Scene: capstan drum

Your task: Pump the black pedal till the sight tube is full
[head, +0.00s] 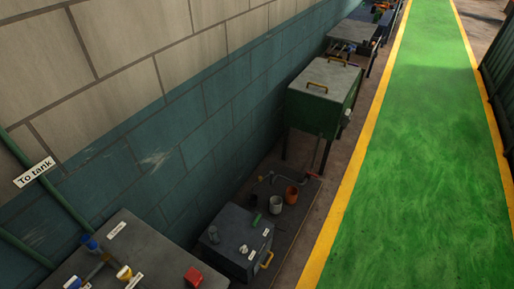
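I cannot make out a black pedal or a sight tube in the head view. A green pipe (62,201) runs down the wall at the left, with a white "To tank" label (34,172) on it. Neither of my grippers is in view.
A dark bench top (150,258) at the lower left bears a red block (193,276), blue and yellow parts and small labels. A grey box (236,243) with a yellow handle stands beside it. Beyond are cups, a green cabinet (322,108) and more benches. The green walkway (420,170) is clear.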

